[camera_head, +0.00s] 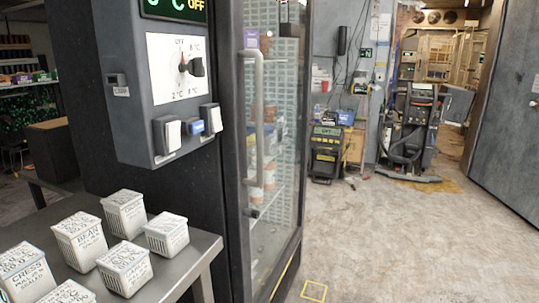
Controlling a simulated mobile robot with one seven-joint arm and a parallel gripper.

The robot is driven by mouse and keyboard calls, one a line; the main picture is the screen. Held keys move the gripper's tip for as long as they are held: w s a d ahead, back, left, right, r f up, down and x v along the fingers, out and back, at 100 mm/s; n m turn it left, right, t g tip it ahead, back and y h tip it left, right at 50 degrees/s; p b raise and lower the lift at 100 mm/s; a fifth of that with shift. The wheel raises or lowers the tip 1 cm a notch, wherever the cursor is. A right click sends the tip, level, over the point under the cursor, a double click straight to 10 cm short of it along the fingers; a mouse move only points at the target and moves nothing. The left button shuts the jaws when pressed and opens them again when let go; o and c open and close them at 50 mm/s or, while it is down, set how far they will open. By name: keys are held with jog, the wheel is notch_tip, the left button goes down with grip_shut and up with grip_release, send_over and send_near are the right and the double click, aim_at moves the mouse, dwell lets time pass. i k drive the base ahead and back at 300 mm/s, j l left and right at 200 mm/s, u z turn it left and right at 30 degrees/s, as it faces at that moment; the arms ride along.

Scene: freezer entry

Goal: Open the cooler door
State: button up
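The cooler door (289,150) is a tall glass door in a dark frame, right of the control panel. It looks shut. Its long vertical grey handle (259,120) runs along the left side of the door. Shelves with jars and stacked pale boxes show through the glass. My gripper is not in view, so its state and its place relative to the handle are hidden.
A control panel (178,75) with a dial and switches juts out left of the door. A metal table (200,247) with several labelled white boxes (125,266) stands at front left. Open floor (390,240) lies to the right, with a yellow floor mark (314,291) near the door.

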aim_at(231, 55)
jog(key=i+l, duration=0.35)
jog(key=l, duration=0.3)
jog(key=i+l, duration=0.2)
jog(key=i+l+z, duration=0.1)
jog(key=i+l, duration=0.15)
jog(key=j, duration=0.45)
jog(key=i, duration=0.05)
